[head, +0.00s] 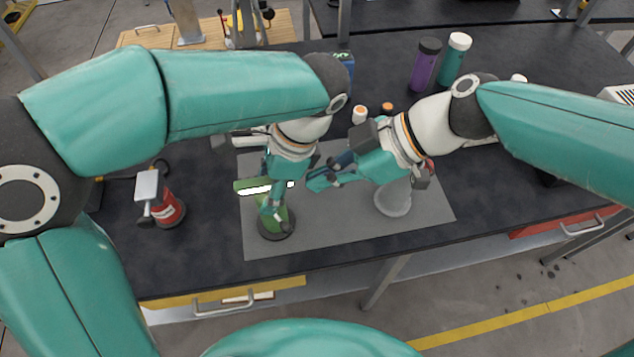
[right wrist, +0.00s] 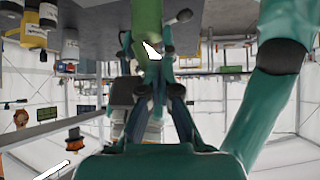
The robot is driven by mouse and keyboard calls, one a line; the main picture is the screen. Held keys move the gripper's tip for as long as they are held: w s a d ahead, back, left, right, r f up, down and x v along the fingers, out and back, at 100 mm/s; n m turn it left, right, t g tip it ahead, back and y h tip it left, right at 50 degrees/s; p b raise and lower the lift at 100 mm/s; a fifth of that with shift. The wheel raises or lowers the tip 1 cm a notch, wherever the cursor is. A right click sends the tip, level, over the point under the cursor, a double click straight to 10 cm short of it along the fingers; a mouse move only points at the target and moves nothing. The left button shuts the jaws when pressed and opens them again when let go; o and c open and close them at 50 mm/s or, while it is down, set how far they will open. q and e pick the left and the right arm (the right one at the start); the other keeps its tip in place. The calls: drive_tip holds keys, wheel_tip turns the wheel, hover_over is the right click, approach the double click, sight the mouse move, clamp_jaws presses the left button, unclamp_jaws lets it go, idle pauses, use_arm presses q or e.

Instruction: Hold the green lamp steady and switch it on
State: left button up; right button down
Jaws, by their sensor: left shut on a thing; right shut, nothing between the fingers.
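The green lamp (head: 284,217) stands on a grey mat (head: 330,236) in the head view, with a dark round base and a green head bearing a bright white strip. My left gripper (head: 272,208) comes down from above and is shut on the lamp's green body, hiding part of it. My right gripper (head: 314,184) is shut and empty, its tips just right of the lamp's head. In the right wrist view, the green lamp (right wrist: 147,22) is at the top, just beyond the right fingertips (right wrist: 152,60). I cannot tell whether they touch it. The switch cannot be made out.
A pale round-based object (head: 393,200) stands on the mat under my right wrist. A red object with a grey top (head: 168,210) is left of the mat. Purple (head: 424,66) and teal (head: 453,62) bottles stand at the back. The mat's front strip is clear.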

use_arm(q)
drive_tip(key=shift+d+f, duration=0.1)
drive_tip(key=shift+f, duration=0.25)
drive_tip(key=o, duration=1.6)
drive_tip(key=shift+r, duration=0.1)
drive_tip(key=shift+r, duration=0.1)
